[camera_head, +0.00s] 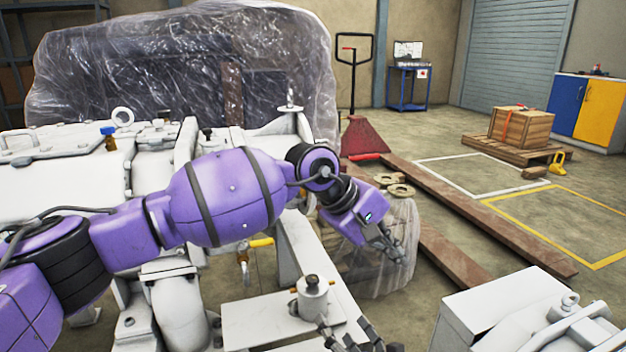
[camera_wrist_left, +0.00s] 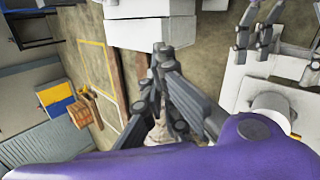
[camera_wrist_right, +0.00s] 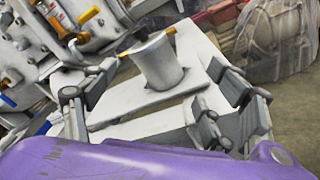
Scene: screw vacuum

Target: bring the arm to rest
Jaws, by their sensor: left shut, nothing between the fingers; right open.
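My left arm, purple with black bands, reaches across the head view from the left. My left gripper (camera_head: 398,252) is shut and empty, in the air right of the white machine (camera_head: 75,170). It also shows in the left wrist view (camera_wrist_left: 162,85). My right gripper (camera_head: 352,338) is at the bottom of the head view, just in front of a small grey metal canister (camera_head: 313,300). The right wrist view shows this gripper (camera_wrist_right: 165,95) open and empty, its fingers spread to either side of the canister (camera_wrist_right: 158,65). The canister stands upright on a white plate (camera_head: 240,325).
A plastic-wrapped bundle (camera_head: 375,262) stands behind my left gripper. A white block-shaped unit (camera_head: 490,310) is at the lower right. Brown beams (camera_head: 470,215) lie on the floor. A wooden crate (camera_head: 520,128) sits on a pallet farther back.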

